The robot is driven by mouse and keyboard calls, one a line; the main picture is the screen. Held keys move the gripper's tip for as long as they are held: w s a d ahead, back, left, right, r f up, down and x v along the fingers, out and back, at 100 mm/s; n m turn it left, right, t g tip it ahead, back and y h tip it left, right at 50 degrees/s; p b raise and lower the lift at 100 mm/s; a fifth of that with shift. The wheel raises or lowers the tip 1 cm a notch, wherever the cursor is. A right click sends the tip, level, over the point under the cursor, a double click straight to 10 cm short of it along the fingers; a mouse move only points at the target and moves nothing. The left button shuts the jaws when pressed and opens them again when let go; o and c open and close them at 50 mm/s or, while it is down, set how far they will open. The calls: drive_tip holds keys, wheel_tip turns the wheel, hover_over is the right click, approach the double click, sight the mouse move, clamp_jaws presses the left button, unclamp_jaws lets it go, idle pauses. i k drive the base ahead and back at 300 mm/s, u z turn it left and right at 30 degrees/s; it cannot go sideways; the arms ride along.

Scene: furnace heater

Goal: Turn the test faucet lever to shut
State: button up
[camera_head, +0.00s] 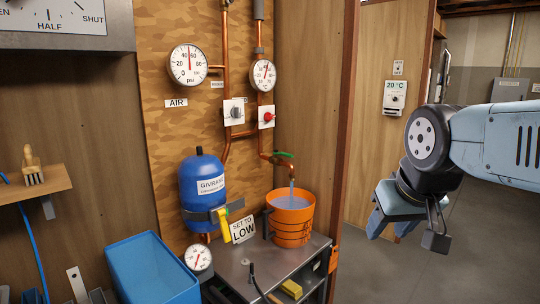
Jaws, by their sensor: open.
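The faucet (266,156) ends the right copper pipe, above an orange bucket (292,232). A green lever (283,154) sits on it and points to the right, roughly level. Water (291,190) runs from the spout into the bucket, which holds water. My gripper (389,228) is open and empty, hanging to the right of the bucket, well apart from the lever. Its fingers point down, and my wrist partly hides them.
A metal bench (238,264) carries the bucket. A wooden post (341,130) stands between gripper and lever. Floor (470,240) is clear at right.

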sight(276, 152)
drive_tip(key=u, duration=0.2)
drive_tip(key=i, duration=1)
drive_tip(key=u, duration=0.05)
